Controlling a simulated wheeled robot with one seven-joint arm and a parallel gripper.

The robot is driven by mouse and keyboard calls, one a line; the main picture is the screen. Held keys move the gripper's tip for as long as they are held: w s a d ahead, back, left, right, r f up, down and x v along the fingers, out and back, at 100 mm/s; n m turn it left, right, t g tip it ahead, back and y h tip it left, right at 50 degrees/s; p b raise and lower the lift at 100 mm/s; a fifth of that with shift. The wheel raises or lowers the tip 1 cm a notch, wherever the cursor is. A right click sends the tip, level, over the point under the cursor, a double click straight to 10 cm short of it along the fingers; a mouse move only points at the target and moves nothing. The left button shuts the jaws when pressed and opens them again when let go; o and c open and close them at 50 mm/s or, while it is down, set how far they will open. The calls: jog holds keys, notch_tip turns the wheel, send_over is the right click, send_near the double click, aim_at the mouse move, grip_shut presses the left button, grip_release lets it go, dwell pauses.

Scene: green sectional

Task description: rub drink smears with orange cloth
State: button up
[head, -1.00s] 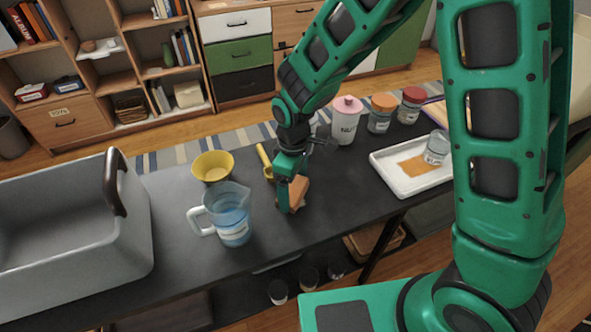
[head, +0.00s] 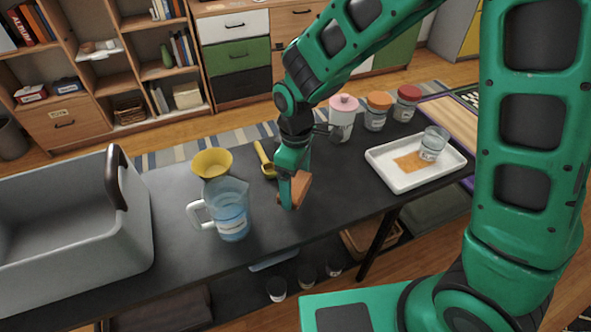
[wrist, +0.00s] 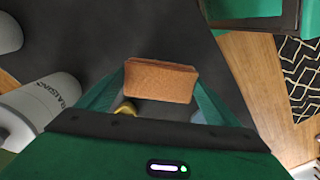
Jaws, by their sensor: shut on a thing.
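My gripper (head: 293,190) is low over the dark table (head: 330,215), near its middle. It is shut on a folded orange-brown cloth (head: 302,187). In the wrist view the cloth (wrist: 160,80) spans the gap between both fingertips. I cannot tell whether the cloth touches the table. I cannot make out drink smears on the bare tabletop. A flat orange-brown patch (head: 412,163) lies in the white tray (head: 395,183) on the right; I cannot tell what it is. A clear glass (head: 433,143) stands in the tray beside it.
A blue-filled jug (head: 230,213), a yellow bowl (head: 211,163) and a yellow scoop (head: 264,160) are left of my gripper. A grey bin (head: 135,235) fills the left end. Lidded jars (head: 342,120) line the back. The table front between jug and tray is clear.

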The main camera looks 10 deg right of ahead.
jog(key=shift+r, duration=2.1)
